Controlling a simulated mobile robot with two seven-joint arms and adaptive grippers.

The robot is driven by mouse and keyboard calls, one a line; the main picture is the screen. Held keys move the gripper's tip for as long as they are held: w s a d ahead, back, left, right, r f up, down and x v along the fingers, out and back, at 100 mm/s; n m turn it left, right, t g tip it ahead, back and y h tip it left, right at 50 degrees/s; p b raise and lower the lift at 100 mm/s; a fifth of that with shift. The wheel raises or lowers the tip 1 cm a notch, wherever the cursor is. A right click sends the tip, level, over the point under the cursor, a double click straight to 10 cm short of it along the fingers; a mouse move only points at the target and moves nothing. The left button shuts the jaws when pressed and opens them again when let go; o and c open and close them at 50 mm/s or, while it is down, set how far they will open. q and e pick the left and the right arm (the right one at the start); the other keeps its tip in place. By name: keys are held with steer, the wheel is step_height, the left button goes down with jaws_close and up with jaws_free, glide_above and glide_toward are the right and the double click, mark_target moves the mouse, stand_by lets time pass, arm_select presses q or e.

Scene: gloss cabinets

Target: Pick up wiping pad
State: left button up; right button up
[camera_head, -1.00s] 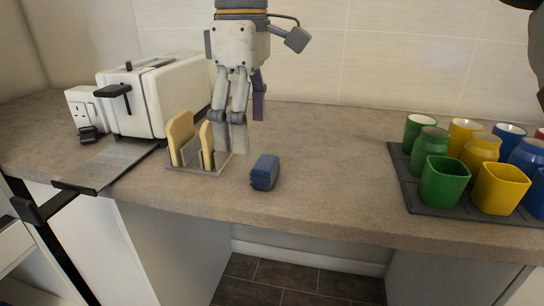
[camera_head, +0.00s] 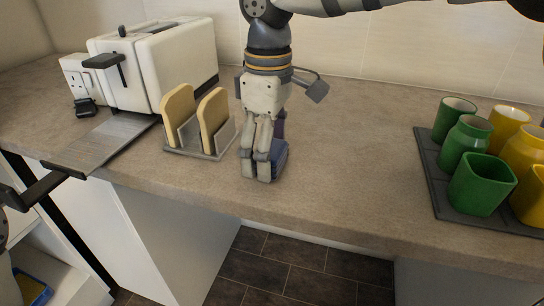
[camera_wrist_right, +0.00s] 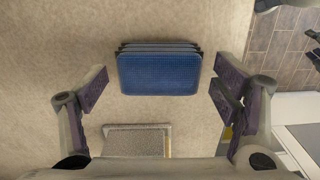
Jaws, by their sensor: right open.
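The wiping pad is a small dark blue block on the counter. In the head view the pad (camera_head: 281,155) is mostly hidden behind my right gripper (camera_head: 262,178), which points down over it. In the right wrist view the blue pad (camera_wrist_right: 158,74) lies between the two spread fingers of my right gripper (camera_wrist_right: 158,88). There is a gap on each side, so the fingers do not touch it. My right gripper is open and empty.
A toast rack (camera_head: 217,153) with two bread slices stands just left of my right gripper. A white toaster (camera_head: 165,65) is behind it. Green and yellow cups stand on a dark tray (camera_head: 428,170) at the right. The counter between is clear; its front edge is close.

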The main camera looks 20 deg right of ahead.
steer(key=shift+f, duration=0.4)
steer(key=c, duration=1.1)
steer(key=shift+c, duration=0.2)
step_height(320, 180, up, 4)
steer(key=shift+w+f, duration=0.1)
steer(key=shift+f, duration=0.1)
arm_select(q)
steer(key=shift+w+r+t+p, duration=0.5)
steer(key=shift+w+r+p, duration=0.35)
steer(key=shift+w+r, duration=0.25)
arm_select(e)
steer(key=s+a+r, duration=0.7)
steer(key=s+r, duration=0.2)
steer(key=s, duration=0.3)
steer(key=shift+s+r, duration=0.15)
steer(key=shift+r, duration=0.05)
